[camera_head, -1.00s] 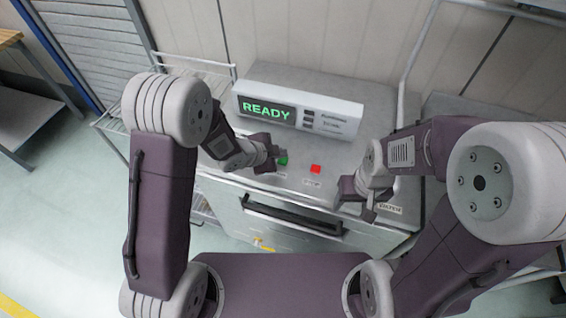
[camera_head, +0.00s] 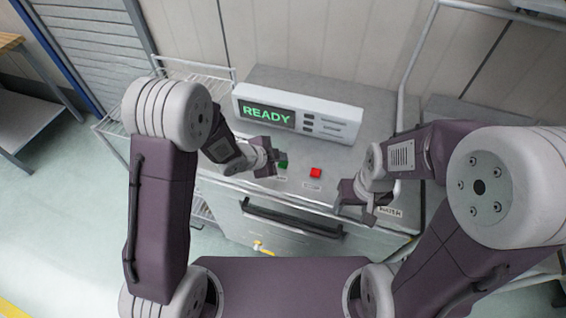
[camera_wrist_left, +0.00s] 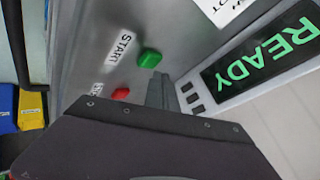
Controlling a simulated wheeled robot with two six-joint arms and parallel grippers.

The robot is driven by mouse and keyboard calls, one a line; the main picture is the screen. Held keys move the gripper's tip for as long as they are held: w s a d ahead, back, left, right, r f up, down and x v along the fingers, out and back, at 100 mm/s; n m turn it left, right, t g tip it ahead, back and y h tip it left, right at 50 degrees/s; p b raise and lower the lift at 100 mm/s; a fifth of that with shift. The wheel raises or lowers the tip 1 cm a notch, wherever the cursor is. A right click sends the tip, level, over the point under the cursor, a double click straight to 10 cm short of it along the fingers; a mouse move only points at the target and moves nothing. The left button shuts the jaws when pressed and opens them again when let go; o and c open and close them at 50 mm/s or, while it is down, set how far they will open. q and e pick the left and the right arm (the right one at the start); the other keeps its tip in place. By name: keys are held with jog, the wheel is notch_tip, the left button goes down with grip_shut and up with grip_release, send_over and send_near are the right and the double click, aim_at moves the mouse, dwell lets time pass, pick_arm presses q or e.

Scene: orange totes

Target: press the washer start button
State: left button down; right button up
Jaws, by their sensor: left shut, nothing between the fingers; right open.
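The washer (camera_head: 300,77) has a grey top with a white console whose display (camera_head: 267,113) reads READY in green. The green button (camera_wrist_left: 150,58) has a START label (camera_wrist_left: 120,48) beside it; in the head view the green button (camera_head: 283,163) is partly hidden by my left gripper (camera_head: 270,156). My left gripper is shut and empty. In the left wrist view its fingers (camera_wrist_left: 160,91) end close to the green button; I cannot tell whether they touch it. My right gripper (camera_head: 358,197) is open and empty near the washer's front right edge.
A red button (camera_head: 316,173) sits to the right of the green one. A dark handle (camera_head: 290,218) crosses the washer's front. A wire rack (camera_head: 190,68) stands at the left, and a pale metal rail (camera_head: 404,75) rises at the right.

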aim_at(281, 165)
dwell(0.8)
pick_arm(q)
jog(key=shift+f+b, duration=0.4)
jog(key=shift+f, duration=0.05)
jog(key=shift+f+b, duration=0.4)
jog(key=shift+f, duration=0.05)
dwell(0.5)
jog(key=shift+r+p, duration=0.8)
jog(key=shift+r, duration=0.1)
notch_tip(281, 165, up, 5)
jog(key=p, duration=0.4)
jog(key=shift+r+p, duration=0.1)
jog(key=shift+p, duration=0.3)
